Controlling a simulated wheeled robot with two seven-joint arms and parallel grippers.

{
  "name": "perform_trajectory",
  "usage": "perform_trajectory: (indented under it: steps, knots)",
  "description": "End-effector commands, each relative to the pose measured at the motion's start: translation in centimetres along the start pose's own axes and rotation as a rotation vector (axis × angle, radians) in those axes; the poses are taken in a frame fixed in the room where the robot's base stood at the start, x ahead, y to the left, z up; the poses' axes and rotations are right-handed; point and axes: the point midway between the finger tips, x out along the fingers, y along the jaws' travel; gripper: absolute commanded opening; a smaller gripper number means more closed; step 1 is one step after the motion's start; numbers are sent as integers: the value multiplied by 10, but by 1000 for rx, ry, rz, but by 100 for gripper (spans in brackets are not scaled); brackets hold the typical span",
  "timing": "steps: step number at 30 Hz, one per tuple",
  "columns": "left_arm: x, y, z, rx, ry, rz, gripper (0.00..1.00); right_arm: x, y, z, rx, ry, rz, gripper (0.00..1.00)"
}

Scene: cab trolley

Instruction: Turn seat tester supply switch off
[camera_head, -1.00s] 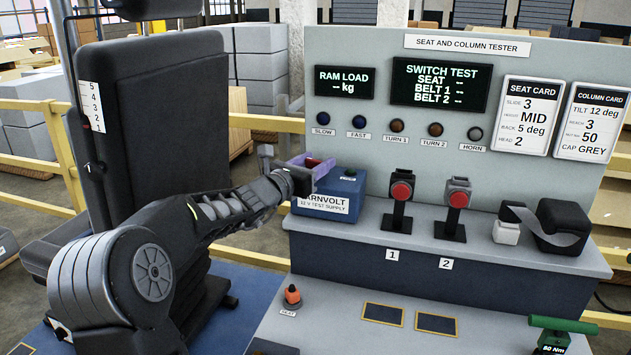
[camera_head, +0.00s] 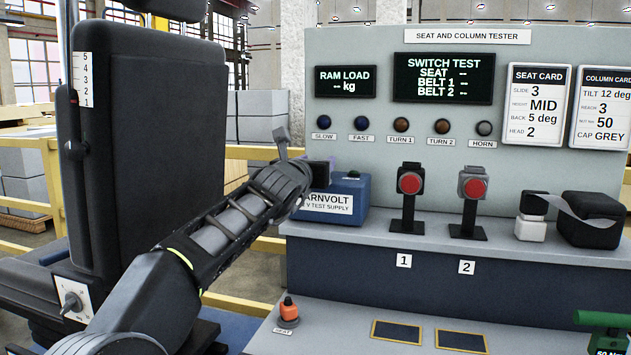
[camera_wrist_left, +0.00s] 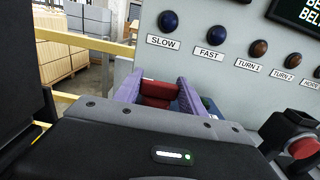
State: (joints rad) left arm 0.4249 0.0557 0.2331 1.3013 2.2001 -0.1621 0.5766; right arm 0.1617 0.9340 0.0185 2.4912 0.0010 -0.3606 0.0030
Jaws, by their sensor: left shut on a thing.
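The blue test supply box (camera_head: 345,196), labelled 12 V test supply, stands at the left end of the tester bench, with a small green part (camera_head: 354,172) on top. My left gripper (camera_wrist_left: 160,84) is at the box's left end. My right gripper is not in view.
The tester panel (camera_head: 560,60) rises behind the bench. Two red buttons on stands, 1 (camera_head: 409,185) and 2 (camera_head: 473,189), are right of the box. A black seat (camera_head: 150,140) stands close on the left. An orange knob (camera_head: 288,309) is on the lower shelf.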

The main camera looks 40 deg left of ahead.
Motion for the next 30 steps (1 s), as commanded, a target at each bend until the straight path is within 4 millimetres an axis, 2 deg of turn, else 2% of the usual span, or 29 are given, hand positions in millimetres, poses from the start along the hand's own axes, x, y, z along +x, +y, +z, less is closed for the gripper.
perform_trajectory:
  steps: [13, 14, 21, 30]
  knots:
    - [0, 0, -1, 0, 3, 6, 7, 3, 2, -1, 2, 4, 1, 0]
    - [0, 0, -1, 0, 3, 6, 50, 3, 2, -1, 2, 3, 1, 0]
    - [0, 0, 0, 0, 2, 6, 70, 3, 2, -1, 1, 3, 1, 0]
    - [-2, 0, 0, 1, 0, 5, 70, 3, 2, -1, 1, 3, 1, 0]
